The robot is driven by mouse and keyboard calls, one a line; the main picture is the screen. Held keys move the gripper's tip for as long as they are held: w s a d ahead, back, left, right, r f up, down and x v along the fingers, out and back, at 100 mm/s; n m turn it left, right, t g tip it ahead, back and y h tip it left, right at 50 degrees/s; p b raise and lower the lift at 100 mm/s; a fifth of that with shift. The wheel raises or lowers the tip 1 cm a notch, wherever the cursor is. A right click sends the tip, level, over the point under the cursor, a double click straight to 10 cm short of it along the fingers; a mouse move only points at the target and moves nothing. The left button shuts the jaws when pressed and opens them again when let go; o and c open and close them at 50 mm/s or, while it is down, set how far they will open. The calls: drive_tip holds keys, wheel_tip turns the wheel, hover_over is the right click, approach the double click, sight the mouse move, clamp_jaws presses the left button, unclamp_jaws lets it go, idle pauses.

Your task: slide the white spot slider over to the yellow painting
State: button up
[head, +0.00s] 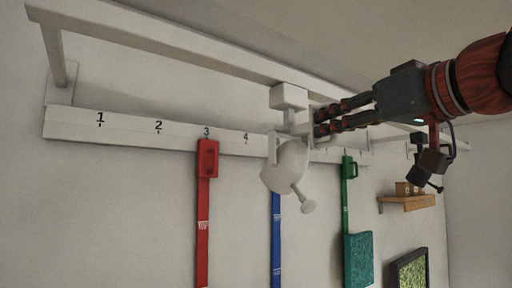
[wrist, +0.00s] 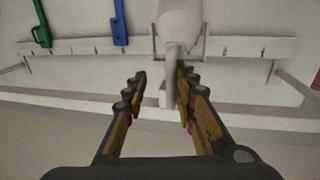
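The white spot slider (head: 286,165) hangs from the white overhead rail (head: 165,38), right of the number 4. Its lamp head tilts down, with a knob below. My gripper (head: 317,122) reaches in from the right, its fingertips at the slider's upright part. In the wrist view the slider (wrist: 180,28) is at top centre, and a narrow part of it comes down between my open fingers (wrist: 162,80). A gap shows on the left side; contact on the right cannot be told. A dark-framed painting with a yellow-green picture (head: 411,274) is cut off at the lower right.
A numbered white board (head: 130,128) runs along the wall below the rail. Red (head: 203,220), blue (head: 277,240) and green (head: 346,205) strips hang below it. A teal panel (head: 359,262) is left of the framed painting. A wooden shelf (head: 408,203) juts out at right.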

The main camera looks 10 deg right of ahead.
drive_tip(key=w+d+p, duration=0.5)
drive_tip(key=d+p, duration=0.2)
drive_tip(key=d, duration=0.5)
drive_tip(key=w+d+p, duration=0.5)
drive_tip(key=d+p, duration=0.2)
drive_tip(key=d, duration=0.6)
drive_tip(key=s+d+f+m+h+b, duration=0.1)
drive_tip(key=s+d+m+b, duration=0.2)
drive_tip(key=s, duration=0.4)
drive_tip(key=shift+d+f, duration=0.2)
drive_tip(key=shift+f, duration=0.2)
drive_tip(key=shift+a, duration=0.1)
